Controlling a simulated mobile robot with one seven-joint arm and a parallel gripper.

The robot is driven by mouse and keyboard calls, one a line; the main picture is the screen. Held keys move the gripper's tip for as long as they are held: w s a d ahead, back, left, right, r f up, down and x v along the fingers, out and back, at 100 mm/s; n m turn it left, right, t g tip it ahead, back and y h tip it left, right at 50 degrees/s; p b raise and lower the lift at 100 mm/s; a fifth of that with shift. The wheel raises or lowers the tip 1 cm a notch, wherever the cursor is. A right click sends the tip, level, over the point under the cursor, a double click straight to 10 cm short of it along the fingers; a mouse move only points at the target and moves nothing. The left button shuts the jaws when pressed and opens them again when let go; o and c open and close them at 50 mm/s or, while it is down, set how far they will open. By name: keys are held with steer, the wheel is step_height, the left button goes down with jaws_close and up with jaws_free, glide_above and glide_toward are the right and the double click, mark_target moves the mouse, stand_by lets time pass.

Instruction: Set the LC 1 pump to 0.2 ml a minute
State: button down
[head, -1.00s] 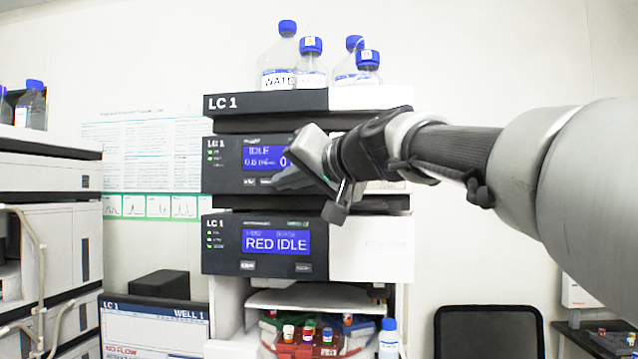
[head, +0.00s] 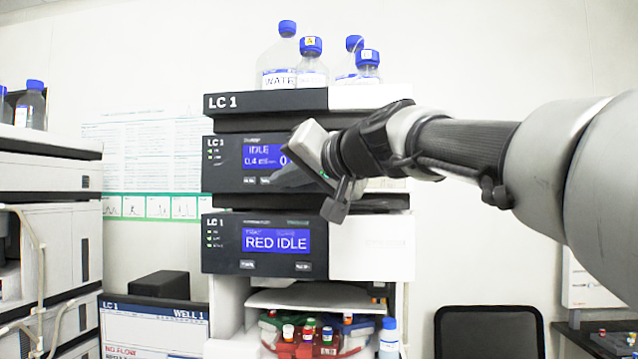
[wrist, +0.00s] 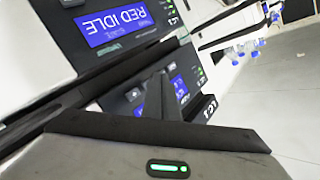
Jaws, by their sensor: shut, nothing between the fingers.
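The LC 1 pump (head: 226,172) is the upper dark-fronted module of the stack. Its blue display (head: 262,150) reads IDLE and about 0.4 ml/min; its right part is hidden behind my gripper. Small buttons sit under the display; one button (head: 248,180) shows at the left. My gripper (head: 274,182) is shut and empty, its tips at the pump's lower front by the button row. Whether they touch a button I cannot tell. In the wrist view, the closed fingers (wrist: 160,98) cover part of the pump's display (wrist: 178,86).
Below the pump is another LC 1 module (head: 224,250) with a display reading RED IDLE. Blue-capped bottles (head: 279,62) stand on the top tray (head: 265,102). A red vial rack (head: 295,348) sits underneath. Another instrument stack (head: 50,180) stands at the left.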

steer(key=s, duration=0.5)
steer(key=shift+a+b, duration=0.2)
steer(key=shift+b, duration=0.15)
steer(key=shift+a, duration=0.1)
stand_by(2.5)
